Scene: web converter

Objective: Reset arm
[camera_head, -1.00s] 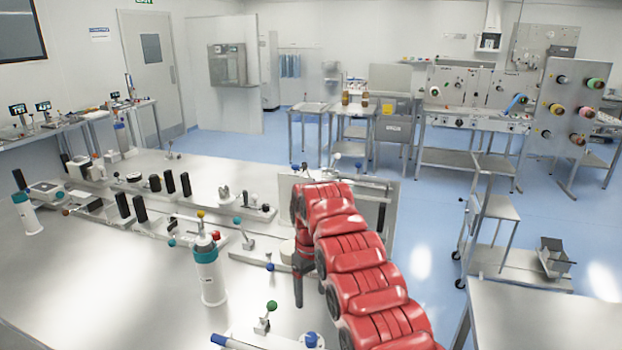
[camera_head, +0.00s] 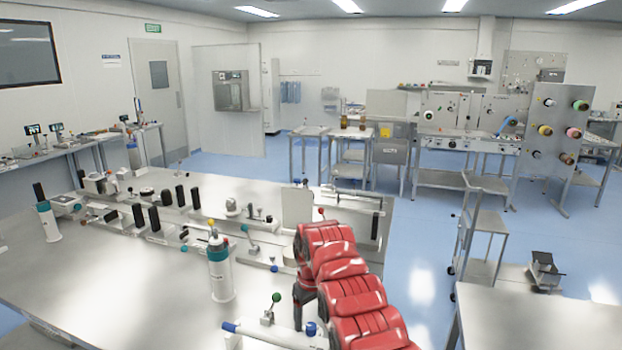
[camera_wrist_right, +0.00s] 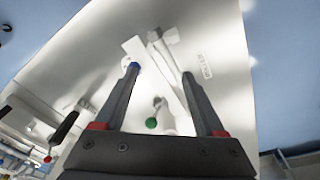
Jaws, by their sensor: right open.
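My red right arm (camera_head: 345,280) reaches in from the bottom right over the steel table in the head view. My right gripper (camera_head: 305,305) shows only as a dark part below the arm's far end, mostly hidden. In the right wrist view the right gripper (camera_wrist_right: 160,72) has its two dark fingers spread apart, with nothing held between them. Beyond the fingers lie a green knob (camera_wrist_right: 151,123) and a pale clamp fixture on the bright table top. My left gripper and arm are not in view.
The steel table (camera_head: 130,285) carries a teal-capped white bottle (camera_head: 220,272), a green-knobbed clamp (camera_head: 276,297) and several black-handled clamps. An upright plate (camera_head: 297,208) stands beyond the arm. A cart (camera_head: 480,235) and another table (camera_head: 540,315) are to the right. Blue floor lies between.

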